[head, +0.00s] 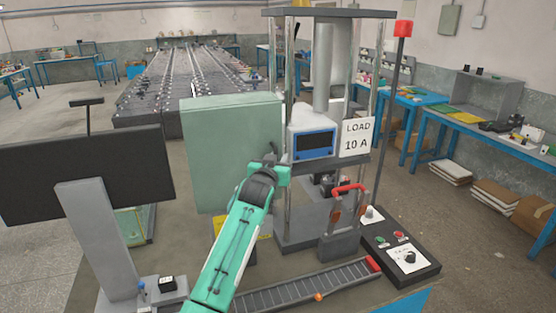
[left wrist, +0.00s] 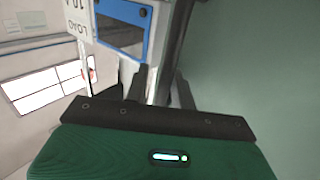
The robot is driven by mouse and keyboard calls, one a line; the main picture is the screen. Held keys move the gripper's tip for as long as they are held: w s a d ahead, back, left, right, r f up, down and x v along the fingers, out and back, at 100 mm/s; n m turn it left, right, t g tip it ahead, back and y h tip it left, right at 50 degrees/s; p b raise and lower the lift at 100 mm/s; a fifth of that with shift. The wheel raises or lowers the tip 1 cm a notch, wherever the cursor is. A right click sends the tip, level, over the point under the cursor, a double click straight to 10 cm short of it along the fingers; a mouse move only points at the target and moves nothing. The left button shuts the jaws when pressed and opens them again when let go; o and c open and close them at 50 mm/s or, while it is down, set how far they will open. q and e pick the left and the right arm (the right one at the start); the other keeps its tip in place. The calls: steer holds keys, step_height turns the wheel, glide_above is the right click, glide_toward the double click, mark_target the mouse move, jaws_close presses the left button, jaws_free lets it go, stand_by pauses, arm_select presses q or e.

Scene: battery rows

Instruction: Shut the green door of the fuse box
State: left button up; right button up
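The fuse box (head: 228,150) is a pale green upright box left of the middle in the head view. Its broad near face looks plain. I cannot tell its door apart from the body or see how far the door stands open. My left gripper (head: 272,153) is at the box's right edge, its fingertips mostly hidden by the wrist. In the left wrist view a pale green surface (left wrist: 265,75) fills the right side, close beside the fingers. The left gripper (left wrist: 163,85) shows two dark fingers a small gap apart, with nothing visible between them. My right gripper is out of view.
A test machine with a blue-framed display (head: 314,145) and a LOAD 10 A sign (head: 357,137) stands just right of the box. A dark monitor (head: 85,175) is at left. A roller track (head: 305,287) and control panel (head: 403,255) are in front.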

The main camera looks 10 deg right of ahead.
arm_select(q)
steer(key=shift+w+a+r, duration=0.1)
steer(key=shift+a, duration=0.15)
steer(key=shift+s+a, duration=0.15)
steer(key=shift+s, duration=0.1)
steer(key=b+v, duration=0.4)
steer(key=v, duration=0.9)
steer(key=shift+s, duration=0.2)
